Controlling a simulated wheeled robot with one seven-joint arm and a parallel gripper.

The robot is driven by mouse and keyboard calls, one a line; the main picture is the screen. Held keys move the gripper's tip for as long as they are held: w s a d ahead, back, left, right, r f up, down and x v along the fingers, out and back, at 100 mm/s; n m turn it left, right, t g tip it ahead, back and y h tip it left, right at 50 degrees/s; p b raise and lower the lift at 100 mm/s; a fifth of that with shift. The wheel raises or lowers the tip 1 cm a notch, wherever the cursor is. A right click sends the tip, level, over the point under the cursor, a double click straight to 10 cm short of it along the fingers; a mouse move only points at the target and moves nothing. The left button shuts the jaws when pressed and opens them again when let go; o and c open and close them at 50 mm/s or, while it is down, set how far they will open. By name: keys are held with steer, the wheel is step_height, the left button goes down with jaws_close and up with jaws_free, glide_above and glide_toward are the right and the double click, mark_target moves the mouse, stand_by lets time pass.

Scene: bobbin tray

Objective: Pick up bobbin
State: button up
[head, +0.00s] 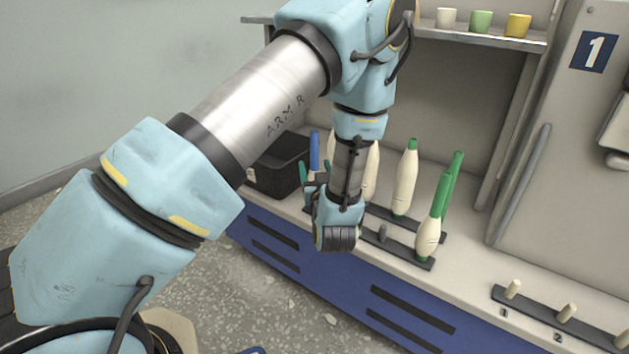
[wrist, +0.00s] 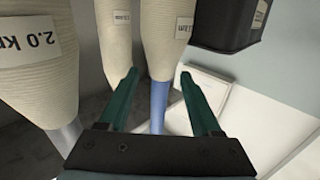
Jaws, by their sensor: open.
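My gripper (head: 309,190) is among the bobbins on the bench, at the left end of the racks. In the wrist view my gripper (wrist: 160,74) is open, its two green fingers apart. A cream bobbin with a blue core (wrist: 168,40) shows beyond the fingertips, its core lying in the gap between the fingers as seen there; contact cannot be told. In the head view a blue core (head: 314,150) shows beside my arm. Another cream bobbin (wrist: 117,35) is close to the left fingertip. A bobbin labelled 2.0 (wrist: 35,50) with a grey core is at far left.
More cream bobbins with green cores (head: 405,178) stand right of my arm; one leans (head: 430,235). The front rack (head: 415,257) has a bare peg. A black bin (head: 270,182) is left. A numbered peg rack (head: 540,312) lies right. Cups (head: 481,22) sit on a shelf.

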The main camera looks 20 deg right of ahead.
steer(key=x, duration=0.3)
steer(key=shift+w+d, duration=0.1)
steer(key=shift+w, duration=0.3)
steer(key=shift+c, duration=0.2)
jaws_close()
